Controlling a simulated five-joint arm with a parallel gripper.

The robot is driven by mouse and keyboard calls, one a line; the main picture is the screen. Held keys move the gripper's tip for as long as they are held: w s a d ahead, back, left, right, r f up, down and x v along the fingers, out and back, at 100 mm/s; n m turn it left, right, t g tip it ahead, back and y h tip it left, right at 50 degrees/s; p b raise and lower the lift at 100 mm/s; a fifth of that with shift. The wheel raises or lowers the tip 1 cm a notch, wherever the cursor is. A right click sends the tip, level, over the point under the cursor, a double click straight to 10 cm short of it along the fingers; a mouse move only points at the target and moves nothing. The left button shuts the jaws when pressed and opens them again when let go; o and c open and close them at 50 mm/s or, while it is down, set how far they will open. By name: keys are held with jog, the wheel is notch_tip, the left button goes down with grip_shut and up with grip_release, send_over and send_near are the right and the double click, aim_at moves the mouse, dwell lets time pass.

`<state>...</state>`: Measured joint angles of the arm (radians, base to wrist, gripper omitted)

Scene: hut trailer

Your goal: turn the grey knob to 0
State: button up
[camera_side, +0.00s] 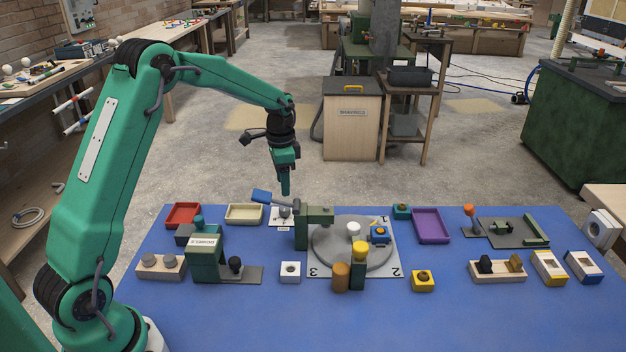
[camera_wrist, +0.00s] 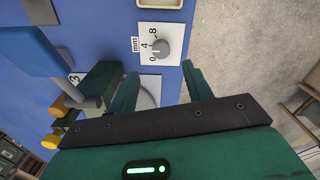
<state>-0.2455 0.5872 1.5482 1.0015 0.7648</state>
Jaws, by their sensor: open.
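The grey knob (camera_wrist: 161,48) sits on a white plate (camera_wrist: 173,28) marked 0, 4, 8 and "mm" in the wrist view. It looks turned toward the low end of the scale, but its exact setting is too small to read. In the side view the knob (camera_side: 284,212) is at the back of the blue table, partly beside a blue handle. My gripper (camera_side: 285,192) points down above and just behind the knob, apart from it. In the wrist view my gripper (camera_wrist: 161,77) has its two fingers spread with nothing between them.
A blue-handled lever (camera_side: 262,196) on a green clamp (camera_side: 313,214) stands close to the knob. A grey turntable (camera_side: 350,262) with numbered corners is in front. A cream tray (camera_side: 244,214) lies to the left, a purple tray (camera_side: 431,226) to the right. The table's front is clear.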

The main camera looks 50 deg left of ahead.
aim_at(285, 208)
jog(key=shift+a+f, duration=0.1)
jog(key=shift+f, duration=0.15)
jog(key=shift+f, duration=0.1)
jog(key=shift+f, duration=3.8)
jog(key=c, duration=1)
